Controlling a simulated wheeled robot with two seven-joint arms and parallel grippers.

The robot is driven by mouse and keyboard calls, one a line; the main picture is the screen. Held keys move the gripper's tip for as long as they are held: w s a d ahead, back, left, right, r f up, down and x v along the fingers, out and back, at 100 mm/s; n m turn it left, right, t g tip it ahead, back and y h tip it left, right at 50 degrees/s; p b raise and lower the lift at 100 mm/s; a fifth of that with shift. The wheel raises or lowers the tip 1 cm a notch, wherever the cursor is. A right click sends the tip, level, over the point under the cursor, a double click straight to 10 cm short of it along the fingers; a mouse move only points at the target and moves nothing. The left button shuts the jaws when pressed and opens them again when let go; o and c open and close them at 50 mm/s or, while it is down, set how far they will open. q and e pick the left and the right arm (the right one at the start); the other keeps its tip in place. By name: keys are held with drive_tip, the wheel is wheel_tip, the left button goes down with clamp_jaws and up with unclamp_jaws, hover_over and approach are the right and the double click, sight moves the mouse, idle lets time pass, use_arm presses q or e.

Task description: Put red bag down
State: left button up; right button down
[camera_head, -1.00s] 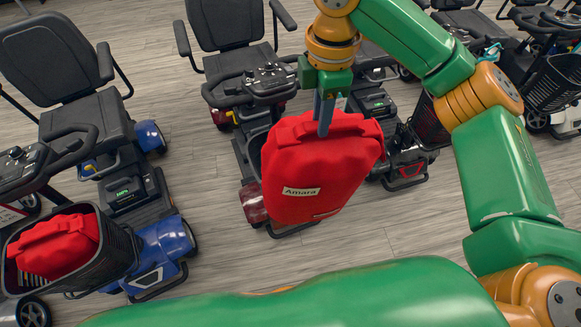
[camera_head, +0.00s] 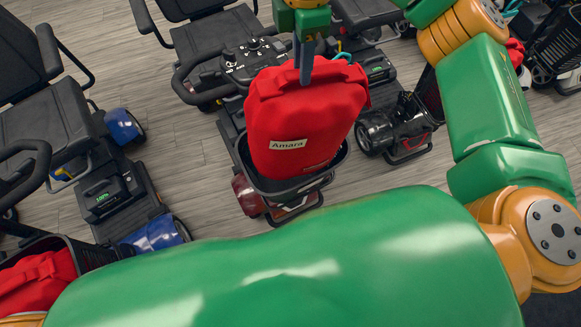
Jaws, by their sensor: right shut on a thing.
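The red bag (camera_head: 300,125) with a white label reading "Amara" is in the middle of the head view. My right gripper (camera_head: 304,72) is shut on the top of the bag and holds it upright. The bag's lower part is inside the dark front basket (camera_head: 325,176) of a red scooter, with the basket rim showing around its lower sides. Whether the bag touches the basket floor is hidden. My left gripper is not in view.
Another red bag (camera_head: 36,278) lies in the basket of the blue scooter (camera_head: 158,232) at the lower left. The scooter's handlebar (camera_head: 252,62) stands just behind the held bag. Another scooter (camera_head: 400,130) is close on the right. Grey floor (camera_head: 195,170) lies between the scooters.

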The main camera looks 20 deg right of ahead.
sight(300, 92)
wheel_tip(300, 92, down, 2)
drive_tip(key=shift+b, duration=0.65)
drive_tip(key=shift+w+f, duration=0.15)
drive_tip(key=shift+f, duration=0.2)
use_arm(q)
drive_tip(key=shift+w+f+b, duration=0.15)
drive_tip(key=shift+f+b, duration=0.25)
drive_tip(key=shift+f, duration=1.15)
use_arm(e)
wheel_tip(300, 92, down, 17)
drive_tip(key=shift+f, duration=0.15)
drive_tip(key=c, duration=0.7)
unclamp_jaws()
wheel_tip(300, 92, up, 12)
drive_tip(key=shift+r+b, duration=0.1)
drive_tip(key=shift+b, duration=0.25)
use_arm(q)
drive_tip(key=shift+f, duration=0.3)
